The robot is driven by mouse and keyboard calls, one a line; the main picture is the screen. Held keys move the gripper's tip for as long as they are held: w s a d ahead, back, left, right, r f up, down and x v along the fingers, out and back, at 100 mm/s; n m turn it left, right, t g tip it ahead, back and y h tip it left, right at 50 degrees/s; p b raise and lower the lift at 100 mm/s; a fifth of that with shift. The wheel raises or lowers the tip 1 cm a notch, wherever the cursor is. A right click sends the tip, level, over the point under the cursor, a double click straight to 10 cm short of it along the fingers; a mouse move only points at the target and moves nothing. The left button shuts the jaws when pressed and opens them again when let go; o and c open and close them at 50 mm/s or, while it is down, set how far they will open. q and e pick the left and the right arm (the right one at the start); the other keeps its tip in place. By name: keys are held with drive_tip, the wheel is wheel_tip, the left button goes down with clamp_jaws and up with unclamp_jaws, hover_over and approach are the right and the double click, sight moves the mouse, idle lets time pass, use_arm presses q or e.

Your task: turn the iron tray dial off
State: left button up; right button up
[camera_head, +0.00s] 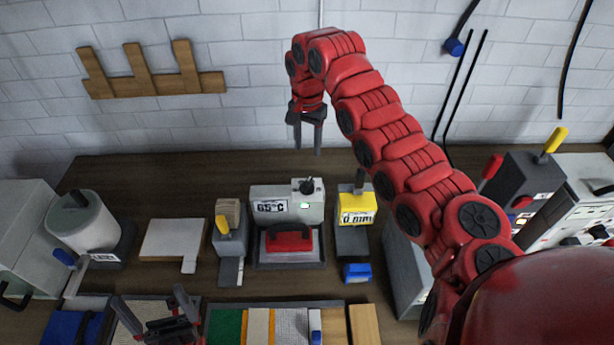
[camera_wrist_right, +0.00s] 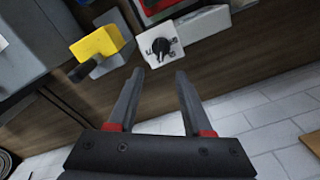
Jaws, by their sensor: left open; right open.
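The iron tray (camera_head: 262,262) stands at the middle back of the table with a red iron (camera_head: 289,241) in it. Behind the iron is its light grey housing (camera_head: 262,193) with a "65°C" label and a lit green spot. A black dial (camera_head: 307,187) sits on top of the housing. The right wrist view shows the dial (camera_wrist_right: 160,48) on a white face with marks; its setting is too small to read. My right gripper (camera_head: 308,150) is open and empty, pointing down above and behind the dial, apart from it. My left gripper (camera_head: 150,298) is open at the lower left.
A yellow-faced device (camera_head: 356,208) stands right of the tray, and a grey tool with a yellow handle (camera_head: 229,240) stands left. A blue block (camera_head: 357,273) lies in front. The brick wall (camera_head: 250,110) rises behind the table.

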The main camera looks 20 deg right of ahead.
sight(307, 182)
drive_tip(key=f, duration=0.4)
drive_tip(key=f+p, duration=0.1)
drive_tip(key=f, duration=0.7)
drive_tip(key=shift+w+f+p, duration=0.3)
drive_tip(key=shift+f+p, duration=0.05)
drive_tip(key=shift+f, duration=0.05)
drive_tip(key=shift+s+f, duration=0.1)
drive_tip(key=shift+f, duration=0.55)
clamp_jaws()
